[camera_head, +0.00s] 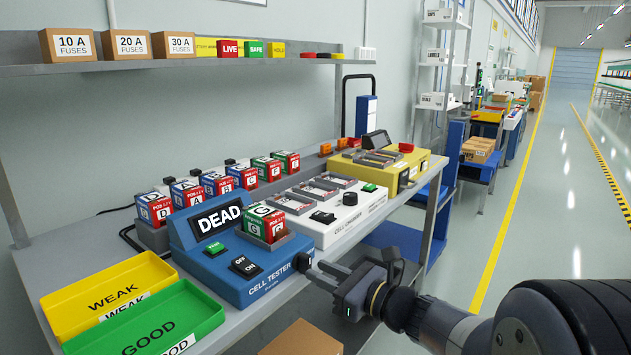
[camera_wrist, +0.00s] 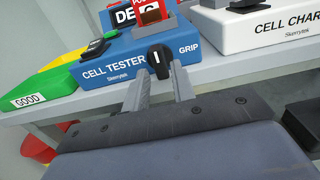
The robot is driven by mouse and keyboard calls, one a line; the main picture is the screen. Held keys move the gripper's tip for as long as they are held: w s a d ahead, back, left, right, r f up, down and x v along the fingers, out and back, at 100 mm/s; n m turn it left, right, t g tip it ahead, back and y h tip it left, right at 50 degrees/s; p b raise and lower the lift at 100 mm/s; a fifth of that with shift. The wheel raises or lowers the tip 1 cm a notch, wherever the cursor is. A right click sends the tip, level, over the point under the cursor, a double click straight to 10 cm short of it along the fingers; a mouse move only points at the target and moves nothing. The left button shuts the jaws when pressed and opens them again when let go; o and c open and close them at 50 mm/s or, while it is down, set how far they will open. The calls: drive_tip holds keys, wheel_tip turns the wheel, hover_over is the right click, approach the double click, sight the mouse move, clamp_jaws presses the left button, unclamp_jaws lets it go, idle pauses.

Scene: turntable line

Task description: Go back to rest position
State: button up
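My gripper (camera_head: 323,271) is at the front right corner of the blue cell tester (camera_head: 215,270). Its two fingers are apart, with a gap between them. In the wrist view the fingertips (camera_wrist: 160,80) point at the black knob (camera_wrist: 159,61) on the tester's front, beside the word GRIP. The knob also shows in the head view (camera_head: 303,262). The fingertips sit just in front of or at the knob's sides; I cannot tell if they touch it. The tester's display (camera_head: 216,221) reads DEAD. A green and red cell marked G (camera_head: 265,222) stands in its slot.
A yellow WEAK tray (camera_head: 110,290) and green GOOD tray (camera_head: 150,330) lie at the left. The white cell charger (camera_head: 335,215) stands right of the tester. Several boxed cells (camera_head: 215,184) line the back. A cardboard box (camera_head: 303,340) is below the bench edge. The right aisle floor is clear.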

drive_tip(key=shift+x, duration=1.4)
